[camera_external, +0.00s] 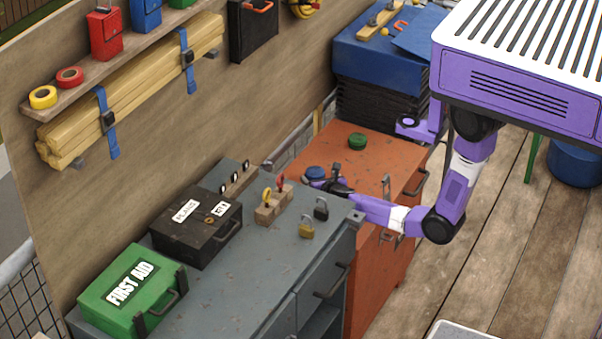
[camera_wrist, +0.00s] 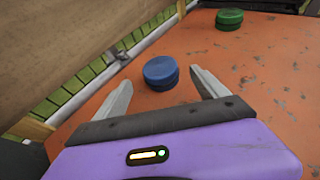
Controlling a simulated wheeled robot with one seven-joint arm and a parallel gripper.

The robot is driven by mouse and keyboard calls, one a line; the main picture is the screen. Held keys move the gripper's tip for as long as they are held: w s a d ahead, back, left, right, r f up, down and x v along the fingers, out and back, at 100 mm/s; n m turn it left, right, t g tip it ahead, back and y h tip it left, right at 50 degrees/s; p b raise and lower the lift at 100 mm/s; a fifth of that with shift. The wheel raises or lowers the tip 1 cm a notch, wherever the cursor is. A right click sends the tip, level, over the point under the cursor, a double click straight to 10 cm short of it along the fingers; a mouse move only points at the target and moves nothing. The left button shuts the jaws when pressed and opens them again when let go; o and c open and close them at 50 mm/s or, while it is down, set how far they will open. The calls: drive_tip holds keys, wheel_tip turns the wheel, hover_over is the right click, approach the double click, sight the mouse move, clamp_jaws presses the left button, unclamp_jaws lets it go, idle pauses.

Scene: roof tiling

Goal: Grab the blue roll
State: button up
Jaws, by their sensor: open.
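The blue roll (camera_wrist: 161,72) lies flat on the orange cabinet top, and in the wrist view it sits between and slightly beyond my open fingertips. It also shows in the external view (camera_external: 315,172), close to my gripper (camera_external: 325,186). In the wrist view my gripper (camera_wrist: 160,85) is open and empty, with one finger on each side of the roll.
A green roll (camera_wrist: 229,18) lies farther back on the orange cabinet top (camera_external: 385,160). To the left, the grey cabinet holds padlocks (camera_external: 306,228), a wooden block with keys (camera_external: 271,208), a black box (camera_external: 197,228) and a green first aid box (camera_external: 133,290). A board wall (camera_external: 270,110) stands behind.

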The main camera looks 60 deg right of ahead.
sight(316, 174)
drive_tip(key=shift+b+x, duration=0.55)
drive_tip(key=shift+x, duration=1.9)
drive_tip(key=c, duration=1.6)
drive_tip(key=shift+o, duration=0.2)
drive_tip(key=shift+r, duration=0.15)
